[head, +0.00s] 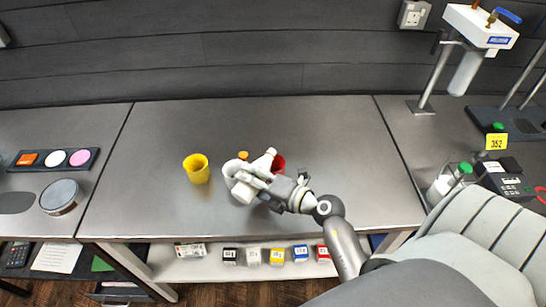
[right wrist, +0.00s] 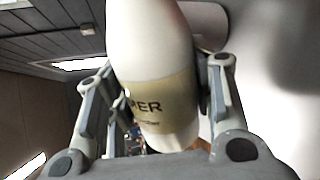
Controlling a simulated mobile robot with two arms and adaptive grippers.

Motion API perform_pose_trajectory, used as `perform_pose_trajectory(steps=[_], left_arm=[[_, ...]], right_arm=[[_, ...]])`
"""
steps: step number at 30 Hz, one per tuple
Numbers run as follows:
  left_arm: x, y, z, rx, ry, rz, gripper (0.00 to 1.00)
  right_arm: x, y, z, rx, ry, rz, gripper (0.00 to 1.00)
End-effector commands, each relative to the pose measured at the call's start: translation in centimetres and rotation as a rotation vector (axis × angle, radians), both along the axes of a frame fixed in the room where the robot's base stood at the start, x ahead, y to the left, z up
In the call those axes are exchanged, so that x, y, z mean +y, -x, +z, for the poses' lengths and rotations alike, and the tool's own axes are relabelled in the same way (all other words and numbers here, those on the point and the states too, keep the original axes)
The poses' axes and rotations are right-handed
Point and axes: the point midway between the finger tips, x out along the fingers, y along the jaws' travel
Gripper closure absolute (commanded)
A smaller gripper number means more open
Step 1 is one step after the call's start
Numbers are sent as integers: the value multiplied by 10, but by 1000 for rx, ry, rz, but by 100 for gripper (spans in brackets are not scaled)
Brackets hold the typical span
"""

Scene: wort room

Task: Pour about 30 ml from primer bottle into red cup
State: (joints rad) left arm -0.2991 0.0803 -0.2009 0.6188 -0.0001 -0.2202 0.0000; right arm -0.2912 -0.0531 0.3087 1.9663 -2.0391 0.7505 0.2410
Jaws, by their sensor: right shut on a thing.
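The primer bottle (head: 262,163) is white and tilted, its narrow end toward the upper right, beside the red cup. In the right wrist view the bottle (right wrist: 160,90) fills the middle, with a tan label ending in "MER". My right gripper (head: 256,180) is shut on it, one finger on each side. The red cup (head: 280,162) stands on the bench, partly hidden behind the bottle and gripper. I cannot tell whether the bottle's mouth is over the cup or whether liquid flows. My left gripper is not in view.
A yellow cup (head: 197,170) stands on the bench to the left. A small orange thing (head: 243,155) shows behind my gripper. A dark tray with coloured discs (head: 56,158) and a round tin (head: 60,196) lie further left. The bench's back middle is clear.

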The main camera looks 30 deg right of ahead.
Motion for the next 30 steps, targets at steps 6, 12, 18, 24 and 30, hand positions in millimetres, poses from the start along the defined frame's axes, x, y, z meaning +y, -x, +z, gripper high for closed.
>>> perform_pose_trajectory(steps=[6,12,18,24,30], left_arm=[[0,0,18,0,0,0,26],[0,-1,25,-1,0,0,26],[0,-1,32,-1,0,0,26],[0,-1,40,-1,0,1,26],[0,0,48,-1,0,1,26]], right_arm=[[1,0,6,23,-58,0,81],[1,0,8,37,-89,0,81],[1,0,10,48,-112,0,81],[1,0,14,59,-139,1,81],[1,0,17,72,-167,1,81]])
